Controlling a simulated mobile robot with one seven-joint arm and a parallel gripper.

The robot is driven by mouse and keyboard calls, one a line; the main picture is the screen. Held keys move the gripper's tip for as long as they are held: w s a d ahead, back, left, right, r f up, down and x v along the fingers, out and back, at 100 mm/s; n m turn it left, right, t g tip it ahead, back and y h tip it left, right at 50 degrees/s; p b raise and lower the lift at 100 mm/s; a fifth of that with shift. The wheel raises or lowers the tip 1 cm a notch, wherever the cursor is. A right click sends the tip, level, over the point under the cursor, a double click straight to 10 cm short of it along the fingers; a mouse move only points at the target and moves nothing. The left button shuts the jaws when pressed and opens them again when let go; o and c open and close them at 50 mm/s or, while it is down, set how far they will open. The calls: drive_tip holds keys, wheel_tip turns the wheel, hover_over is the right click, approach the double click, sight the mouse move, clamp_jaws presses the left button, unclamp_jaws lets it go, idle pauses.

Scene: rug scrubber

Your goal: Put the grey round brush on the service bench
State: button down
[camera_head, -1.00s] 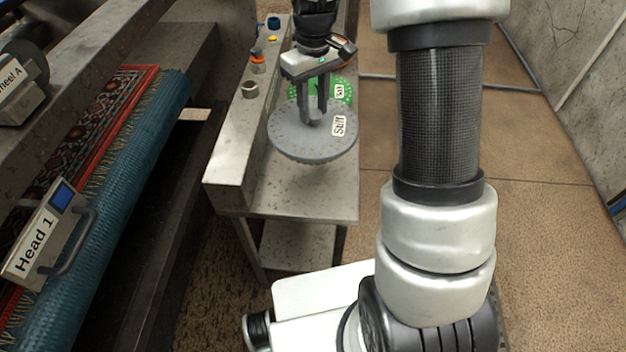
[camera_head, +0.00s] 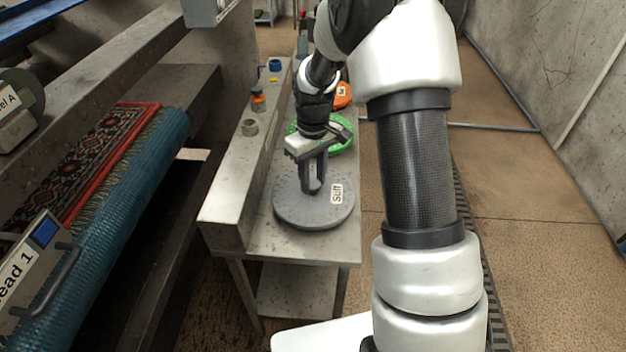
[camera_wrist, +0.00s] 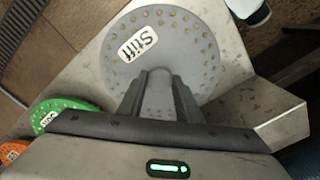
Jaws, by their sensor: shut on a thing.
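The grey round brush (camera_head: 288,208), a flat disc labelled "Stiff", lies level over the front part of the service bench (camera_head: 300,246). It is on the bench top or very close above it; I cannot tell if it touches. My gripper (camera_head: 312,190) points down and is shut on the hub at the middle of the brush. In the wrist view the brush (camera_wrist: 200,58) shows its label and dotted rim beyond my gripper fingers (camera_wrist: 160,95); the fingers hide the hub's lower part.
A green brush (camera_head: 342,146) and an orange one (camera_head: 342,98) lie farther back on the bench. A rolled rug (camera_head: 130,180) lies left. Bare bench shows in front of the brush.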

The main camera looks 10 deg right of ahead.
drive_tip(key=shift+w+f, duration=0.1)
drive_tip(key=c, duration=1.7)
unclamp_jaws()
drive_tip(key=shift+f, duration=0.15)
drive_tip(key=o, duration=0.4)
